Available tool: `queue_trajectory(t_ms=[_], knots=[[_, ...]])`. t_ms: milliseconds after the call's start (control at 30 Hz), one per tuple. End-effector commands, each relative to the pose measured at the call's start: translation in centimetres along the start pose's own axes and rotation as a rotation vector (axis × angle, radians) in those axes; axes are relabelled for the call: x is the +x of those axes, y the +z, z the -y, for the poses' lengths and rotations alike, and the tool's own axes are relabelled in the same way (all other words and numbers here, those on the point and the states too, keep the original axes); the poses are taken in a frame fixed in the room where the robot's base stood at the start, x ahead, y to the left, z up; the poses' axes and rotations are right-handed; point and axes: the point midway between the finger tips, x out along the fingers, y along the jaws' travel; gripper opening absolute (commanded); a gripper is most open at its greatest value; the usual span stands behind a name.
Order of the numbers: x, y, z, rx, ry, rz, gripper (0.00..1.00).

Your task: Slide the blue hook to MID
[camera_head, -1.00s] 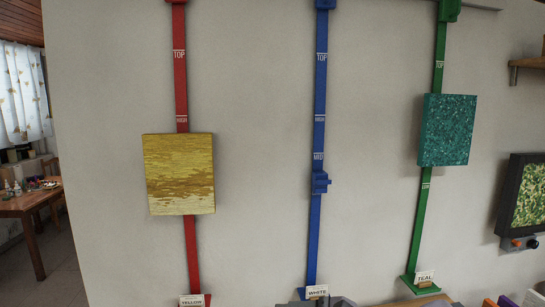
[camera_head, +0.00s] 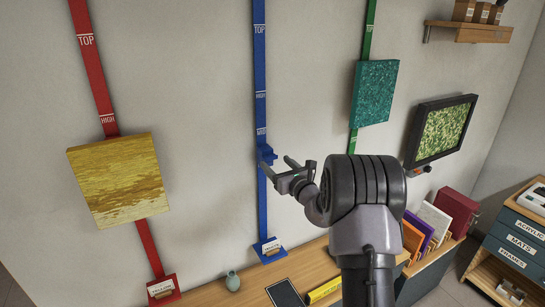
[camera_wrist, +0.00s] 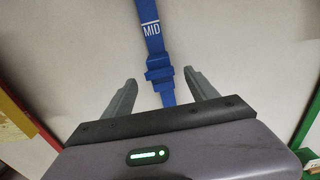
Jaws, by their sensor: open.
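The blue rail (camera_head: 260,60) runs down the wall, with TOP, HIGH and MID marks. The blue hook (camera_head: 267,154) sits on it just below the MID mark (camera_head: 261,131). In the wrist view the hook (camera_wrist: 160,76) and the MID mark (camera_wrist: 151,28) show, with the hook a little below the mark. My gripper (camera_head: 275,162) is open near the hook, and its two fingers (camera_wrist: 159,78) stand to either side of the rail in the wrist view. I see no contact with the hook.
A yellow picture (camera_head: 119,180) hangs on the red rail (camera_head: 93,70) at left, a teal picture (camera_head: 375,92) on the green rail (camera_head: 368,30) at right.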

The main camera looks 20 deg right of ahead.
Motion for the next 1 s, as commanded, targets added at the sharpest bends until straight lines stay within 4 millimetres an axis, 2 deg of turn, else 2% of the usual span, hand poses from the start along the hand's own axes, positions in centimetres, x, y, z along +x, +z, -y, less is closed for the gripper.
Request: queue_trajectory(t_ms=[100, 200, 500, 833, 1000], knots=[[1.9, 0.1, 0.0, -0.001, 0.001, 0.0, 0.67], [2.8, 0.1, -0.1, 0.0, 0.001, 0.0, 0.67], [3.1, 0.0, 0.0, 0.0, 0.001, -0.001, 0.67], [3.1, 0.0, 0.0, -0.001, 0.001, -0.001, 0.02], [3.1, 0.0, 0.0, -0.001, 0.001, -0.001, 0.0]])
